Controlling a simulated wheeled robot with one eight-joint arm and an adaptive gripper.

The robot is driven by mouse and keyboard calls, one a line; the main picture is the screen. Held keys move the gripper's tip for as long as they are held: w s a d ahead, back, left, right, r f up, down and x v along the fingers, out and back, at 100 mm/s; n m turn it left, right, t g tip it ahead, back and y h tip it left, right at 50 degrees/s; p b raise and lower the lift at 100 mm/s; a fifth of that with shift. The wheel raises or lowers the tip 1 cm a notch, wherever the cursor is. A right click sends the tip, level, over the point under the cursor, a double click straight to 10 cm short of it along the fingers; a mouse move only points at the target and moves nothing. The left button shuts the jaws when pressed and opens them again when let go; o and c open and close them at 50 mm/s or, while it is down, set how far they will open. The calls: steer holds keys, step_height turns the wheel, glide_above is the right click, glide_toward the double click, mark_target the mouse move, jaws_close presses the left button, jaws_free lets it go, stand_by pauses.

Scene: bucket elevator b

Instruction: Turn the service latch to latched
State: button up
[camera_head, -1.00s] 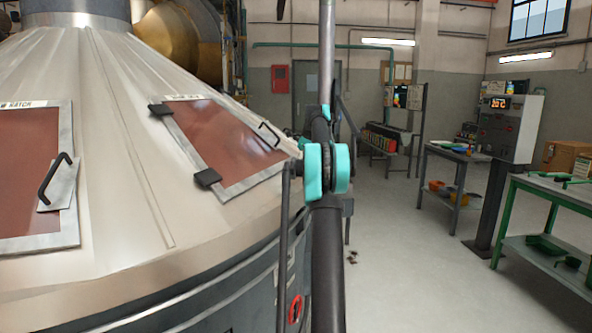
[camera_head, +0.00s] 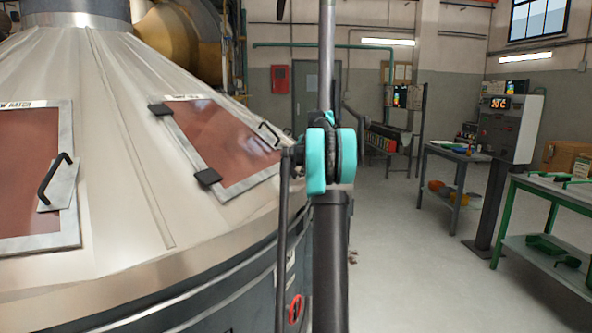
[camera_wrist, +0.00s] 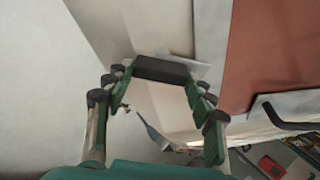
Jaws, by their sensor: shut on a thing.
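My gripper (camera_wrist: 157,72) is in the wrist view, its green fingers reaching up from the bottom. The fingertips close on the two ends of a dark bar (camera_wrist: 160,69), which looks like the handle of the service latch. A pale grey plate (camera_wrist: 188,66) lies just behind the bar. The latch's turn angle cannot be read from this view. In the head view my arm hides the gripper and the latch.
A hatch with a reddish pane (camera_head: 222,148) and a black handle (camera_head: 268,133) is on the pale cone. Another hatch (camera_head: 25,170) is at far left. A control post (camera_head: 508,125) and green-framed table (camera_head: 555,190) stand at right. Open floor (camera_head: 400,250) lies between.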

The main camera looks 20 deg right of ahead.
steer(key=shift+n+t, duration=0.4)
steer(key=shift+n, duration=1.8)
steer(key=o, duration=1.2)
steer(key=shift+c, duration=0.2)
steer(key=v, duration=1.2)
steer(key=shift+d, duration=0.25)
